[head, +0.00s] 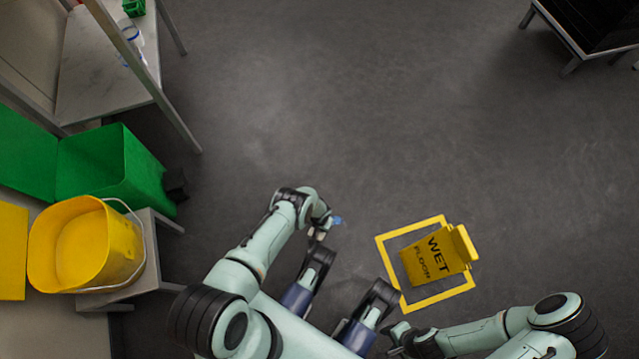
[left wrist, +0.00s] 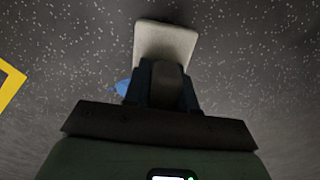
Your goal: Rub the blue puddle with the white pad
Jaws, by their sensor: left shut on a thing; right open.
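The blue puddle (head: 337,220) shows as a small patch on the grey floor, just right of my left gripper (head: 320,228) in the head view. In the left wrist view, a bit of the blue puddle (left wrist: 122,87) shows at the left side of the fingers, and the rest is hidden. My left gripper (left wrist: 166,82) is shut on the white pad (left wrist: 166,42), which sticks out beyond the fingertips over the floor. I cannot tell whether the pad touches the floor. My right gripper (head: 396,332) is open and empty near the bottom of the head view.
A yellow wet-floor sign (head: 436,258) stands inside a yellow marked square (head: 384,251) right of the puddle. A yellow bucket (head: 118,255) sits on a low stand (head: 150,265) at the left, by a green bin (head: 125,170). The floor above the puddle is clear.

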